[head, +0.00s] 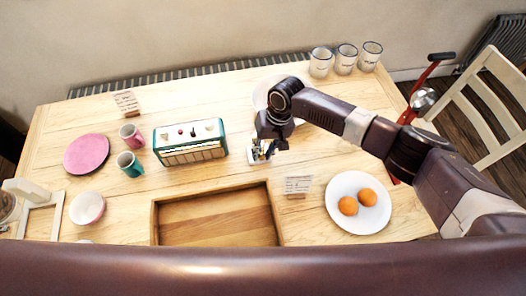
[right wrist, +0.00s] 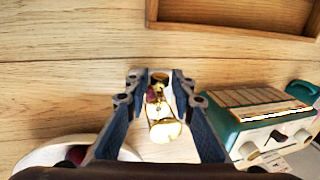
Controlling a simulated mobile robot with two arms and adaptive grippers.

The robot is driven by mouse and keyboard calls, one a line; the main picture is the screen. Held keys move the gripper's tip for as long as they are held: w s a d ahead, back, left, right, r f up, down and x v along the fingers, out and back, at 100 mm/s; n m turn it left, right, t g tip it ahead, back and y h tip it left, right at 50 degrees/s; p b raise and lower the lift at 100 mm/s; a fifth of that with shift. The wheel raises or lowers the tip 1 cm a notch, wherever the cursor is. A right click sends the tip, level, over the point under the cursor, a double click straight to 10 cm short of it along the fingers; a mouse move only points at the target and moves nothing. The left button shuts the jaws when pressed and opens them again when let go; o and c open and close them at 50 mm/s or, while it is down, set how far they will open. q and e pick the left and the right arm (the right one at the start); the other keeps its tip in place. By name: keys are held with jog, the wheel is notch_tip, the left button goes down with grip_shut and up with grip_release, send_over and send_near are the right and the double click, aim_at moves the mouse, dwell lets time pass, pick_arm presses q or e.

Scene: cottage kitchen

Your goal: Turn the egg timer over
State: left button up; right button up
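The egg timer (right wrist: 155,98) is a small sandglass with gold-coloured ends and dark reddish sand. In the right wrist view it sits between the two fingers of my right gripper (right wrist: 160,88), with a narrow gap showing on each side. The fingers are apart and do not appear to press on it. In the head view my right gripper (head: 264,150) is low over the table, between the radio and the card, and mostly hides the timer. I cannot tell which end of the timer is up. My left gripper is not in view.
A teal radio (head: 190,142) stands left of the gripper. A wooden tray (head: 270,200) is in front, a white plate (head: 262,95) behind. A small card (head: 298,186) and a plate (head: 340,220) with two orange balls are to the right. Three mugs (head: 346,60) stand at the back.

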grip_shut()
jog(key=shift+d+f, duration=0.1)
jog(key=shift+d+f+g+y+b, duration=0.1)
jog(key=shift+f+g+y+b, duration=0.05)
jog(key=shift+y+b, duration=0.45)
jog(key=shift+d+f+g+y+b, duration=0.15)
jog(key=shift+y+b, duration=0.2)
jog(key=shift+y, duration=0.35)
jog(key=y+b, duration=0.1)
jog(key=b, duration=0.1)
jog(key=y+b, duration=0.2)
jog(key=shift+w+d+f+g, duration=0.1)
jog(key=shift+d+f+g, duration=0.1)
jog(key=shift+g, duration=0.1)
jog(key=shift+r+y+b, duration=0.2)
jog(key=shift+y+b, duration=0.4)
jog(key=shift+b, duration=0.4)
jog(key=shift+o, duration=2.2)
grip_release()
jog(key=shift+d, duration=0.1)
